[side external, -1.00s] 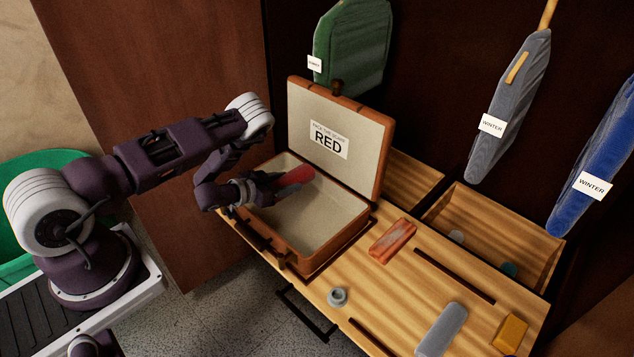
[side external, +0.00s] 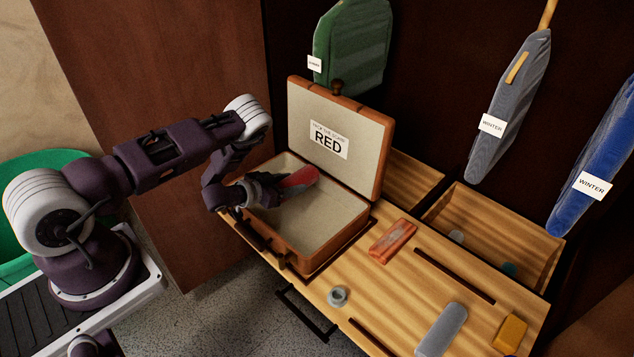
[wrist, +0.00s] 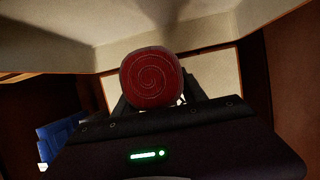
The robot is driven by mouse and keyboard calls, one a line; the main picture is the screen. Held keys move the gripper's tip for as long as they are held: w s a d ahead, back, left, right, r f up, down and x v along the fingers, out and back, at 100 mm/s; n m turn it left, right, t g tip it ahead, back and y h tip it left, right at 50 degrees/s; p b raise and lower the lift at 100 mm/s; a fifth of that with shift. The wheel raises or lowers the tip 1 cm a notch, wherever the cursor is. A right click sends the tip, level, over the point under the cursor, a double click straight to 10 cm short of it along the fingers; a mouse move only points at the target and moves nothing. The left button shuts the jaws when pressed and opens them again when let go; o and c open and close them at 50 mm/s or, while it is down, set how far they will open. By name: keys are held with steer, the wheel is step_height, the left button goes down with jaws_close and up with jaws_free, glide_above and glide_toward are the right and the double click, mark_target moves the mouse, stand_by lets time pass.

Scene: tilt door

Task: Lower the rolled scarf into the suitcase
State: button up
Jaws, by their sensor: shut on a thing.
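The rolled scarf (side external: 299,180) is red, and its spiral end (wrist: 152,79) faces the camera in the wrist view. My gripper (side external: 277,187) is shut on the scarf and holds it roughly level over the suitcase's left part. In the wrist view the fingers stand on both sides of the roll. The brown suitcase (side external: 312,259) is open, with a pale lining and its lid upright at the back. A label on the lid reads RED. I cannot tell whether the scarf touches the suitcase floor.
An orange bar (side external: 393,241), a grey ring (side external: 338,298), a grey rounded bar (side external: 441,329) and a yellow block (side external: 509,334) lie on the wooden top to the right. A wooden compartment (side external: 497,237) is behind. Grey (side external: 509,105) and blue (side external: 606,165) garments hang with WINTER tags.

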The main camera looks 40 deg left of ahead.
steer(key=shift+f, duration=2.25)
steer(key=o, duration=1.6)
steer(key=shift+c, duration=0.2)
